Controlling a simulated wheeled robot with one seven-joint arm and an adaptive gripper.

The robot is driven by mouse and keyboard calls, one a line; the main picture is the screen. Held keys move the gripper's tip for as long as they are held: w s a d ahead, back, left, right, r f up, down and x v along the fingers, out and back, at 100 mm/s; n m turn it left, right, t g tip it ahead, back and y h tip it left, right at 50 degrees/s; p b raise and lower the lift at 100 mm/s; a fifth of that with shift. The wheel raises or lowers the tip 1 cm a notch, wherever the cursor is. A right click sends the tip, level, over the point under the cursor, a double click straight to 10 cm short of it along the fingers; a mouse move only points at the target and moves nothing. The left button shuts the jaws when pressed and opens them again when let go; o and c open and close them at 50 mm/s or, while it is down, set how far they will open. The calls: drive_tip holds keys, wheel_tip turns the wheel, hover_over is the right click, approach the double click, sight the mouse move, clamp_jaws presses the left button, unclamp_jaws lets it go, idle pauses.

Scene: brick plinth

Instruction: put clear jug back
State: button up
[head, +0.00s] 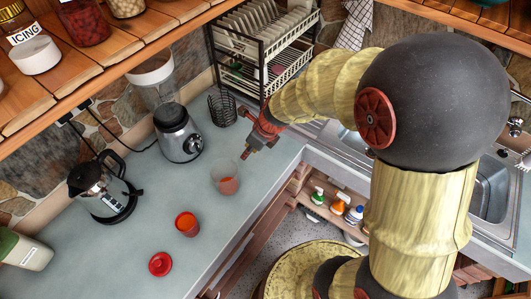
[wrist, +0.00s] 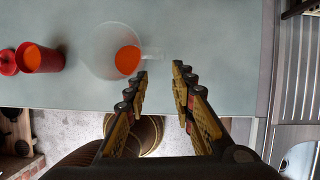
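The clear jug (head: 225,178) stands on the grey counter (head: 125,235) with something orange at its bottom. It also shows in the wrist view (wrist: 108,42), left of my fingers, with a faint clear handle pointing towards them. My gripper (head: 246,154) is just above and to the right of the jug in the head view. In the wrist view my gripper (wrist: 161,69) is open, with nothing between its fingertips. The left fingertip appears close to the handle; I cannot tell whether they touch.
A red cup with orange contents (head: 187,224) and a red lid (head: 160,264) stand left of the jug. A blender (head: 178,138), a coffee pot (head: 103,190) and a wire holder (head: 222,107) stand farther back. A dish rack (head: 262,50) and a sink (head: 494,190) lie beyond.

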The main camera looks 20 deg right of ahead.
drive_tip(key=s+d+r+n+t+h, duration=0.1)
drive_tip(key=s+d+r+n, duration=0.1)
drive_tip(key=s+r+n, duration=0.8)
drive_tip(key=s+d+r+n+t+h, duration=0.1)
drive_tip(key=s+d+r+n, duration=0.2)
drive_tip(key=s+r+n, duration=0.7)
drive_tip(key=shift+s+r+n+h, duration=0.35)
drive_tip(key=shift+r+n, duration=0.3)
drive_tip(key=shift+n, duration=3.55)
drive_tip(key=shift+d, duration=0.1)
